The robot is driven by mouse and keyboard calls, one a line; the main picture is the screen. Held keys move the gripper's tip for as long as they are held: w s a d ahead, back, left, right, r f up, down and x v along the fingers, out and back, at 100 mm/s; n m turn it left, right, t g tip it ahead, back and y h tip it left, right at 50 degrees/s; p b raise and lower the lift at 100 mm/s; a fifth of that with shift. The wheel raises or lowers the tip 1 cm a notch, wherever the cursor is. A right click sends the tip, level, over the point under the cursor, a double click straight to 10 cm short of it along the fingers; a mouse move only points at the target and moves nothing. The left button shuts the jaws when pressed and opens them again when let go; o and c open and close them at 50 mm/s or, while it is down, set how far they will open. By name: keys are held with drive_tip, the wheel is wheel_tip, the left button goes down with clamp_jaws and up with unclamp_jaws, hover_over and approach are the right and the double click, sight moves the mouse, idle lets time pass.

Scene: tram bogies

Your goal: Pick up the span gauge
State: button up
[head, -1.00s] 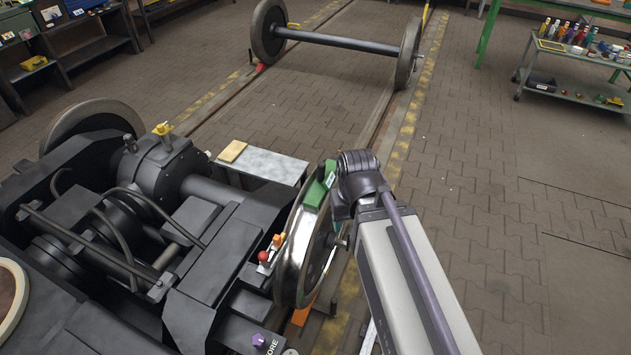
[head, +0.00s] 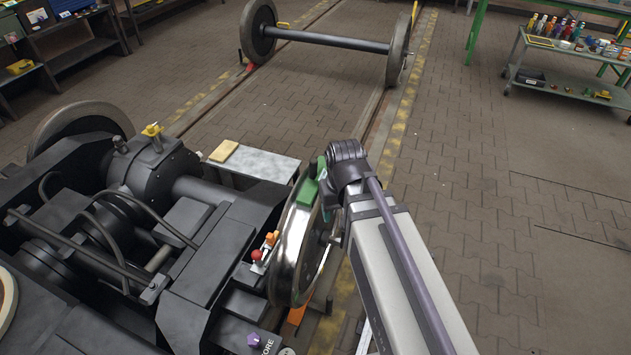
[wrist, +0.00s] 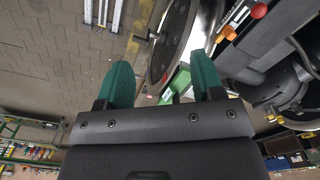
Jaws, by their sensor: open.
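A green block-like piece (head: 306,190) sits at the top of the shiny steel wheel (head: 292,250) on the near bogie. It is probably the span gauge, but its full shape is hidden and I cannot be sure. In the wrist view the green piece (wrist: 180,80) shows beyond and between my fingers, nearer the right one. My gripper (wrist: 161,62) has two teal fingers, spread apart with nothing between their pads. In the head view, my arm hides most of the gripper, which is close to the wheel top.
Levers with red and orange knobs (head: 257,255) stand on the bogie beside the wheel. A grey bench (head: 265,166) holds a tan block (head: 223,151). A loose wheelset (head: 330,40) stands on the track behind. A trolley (head: 560,85) is at the upper right. The paving right of the track is mostly clear.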

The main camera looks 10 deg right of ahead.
drive_tip(key=w+f+n+b, duration=0.1)
drive_tip(key=w+f+n, duration=0.1)
drive_tip(key=w, duration=0.8)
drive_tip(key=w+f+n+b, duration=0.1)
drive_tip(key=w+f+b, duration=0.1)
drive_tip(key=w, duration=0.8)
drive_tip(key=n, duration=0.7)
hover_over(314, 160)
drive_tip(key=shift+s+a+f, duration=0.1)
drive_tip(key=shift+a+f, duration=0.05)
drive_tip(key=shift+f, duration=0.2)
drive_tip(key=shift+w+r+n, duration=0.1)
drive_tip(key=shift+w+n, duration=0.25)
drive_tip(key=shift+n, duration=0.85)
drive_tip(key=shift+s+r+n, duration=0.15)
drive_tip(key=shift+s+n, duration=0.3)
drive_tip(key=shift+n, duration=0.35)
wheel_tip(314, 160, down, 11)
drive_tip(key=b, duration=1.1)
drive_tip(key=shift+w+f, duration=0.15)
drive_tip(key=shift+f, duration=0.05)
drive_tip(key=shift+r, duration=0.25)
clamp_jaws()
